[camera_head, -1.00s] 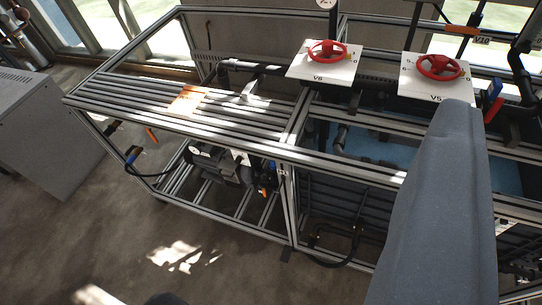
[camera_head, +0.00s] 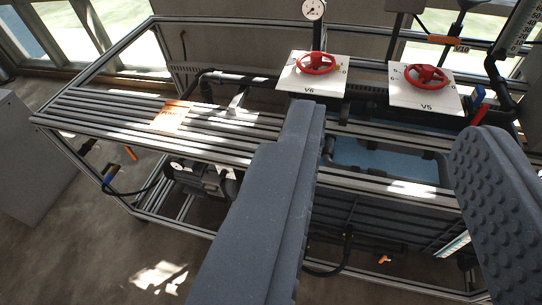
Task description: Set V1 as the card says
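V1 and its card cannot be made out in this view. Two red handwheels show on white plates at the back of the metal frame: the V6 wheel (camera_head: 315,63) on the left plate and the V5 wheel (camera_head: 426,76) on the right plate. My gripper (camera_head: 385,150) reaches in from below with its two grey padded fingers wide apart. The left finger's tip is just below the V6 plate, and the right finger is at the right edge. Nothing is between the fingers except the frame and a blue surface behind them. No contact with either wheel shows.
A round gauge (camera_head: 313,9) stands above V6. A grey cabinet (camera_head: 30,160) stands at far left, with open floor in front.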

